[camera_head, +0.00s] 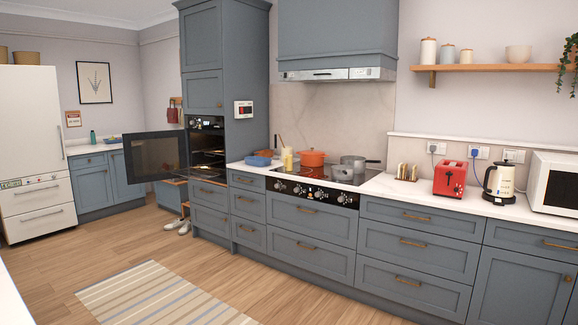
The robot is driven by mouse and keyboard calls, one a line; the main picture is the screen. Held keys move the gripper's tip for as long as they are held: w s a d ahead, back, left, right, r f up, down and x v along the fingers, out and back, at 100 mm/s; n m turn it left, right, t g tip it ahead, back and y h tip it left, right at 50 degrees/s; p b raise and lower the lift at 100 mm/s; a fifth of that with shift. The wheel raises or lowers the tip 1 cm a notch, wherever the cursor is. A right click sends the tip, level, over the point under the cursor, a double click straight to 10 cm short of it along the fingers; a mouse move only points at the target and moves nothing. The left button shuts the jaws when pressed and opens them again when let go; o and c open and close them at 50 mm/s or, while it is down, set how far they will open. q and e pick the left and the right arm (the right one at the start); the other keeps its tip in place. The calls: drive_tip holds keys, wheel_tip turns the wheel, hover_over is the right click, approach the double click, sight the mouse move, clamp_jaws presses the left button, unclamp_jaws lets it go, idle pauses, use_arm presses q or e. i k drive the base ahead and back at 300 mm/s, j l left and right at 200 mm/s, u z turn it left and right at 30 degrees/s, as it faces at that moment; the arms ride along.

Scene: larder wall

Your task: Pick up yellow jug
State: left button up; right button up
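A small yellow jug (287,159) stands upright on the white worktop, at the left end of the hob. It is small in this view, and its handle cannot be made out. What look like utensils show just behind it. An orange pot (312,158) stands close on its right, and a blue dish (258,161) lies on its left. Neither of my grippers is in view.
The oven door (155,155) stands open into the room, left of the worktop. Grey pans (353,162) sit on the hob. A red toaster (449,178), kettle (499,182) and microwave (553,184) stand farther right. The wooden floor before the drawers is clear, with a striped rug (160,295).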

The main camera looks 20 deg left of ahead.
sight(288, 164)
drive_tip(key=u, duration=0.5)
drive_tip(key=i, duration=5.25)
drive_tip(key=z, duration=0.15)
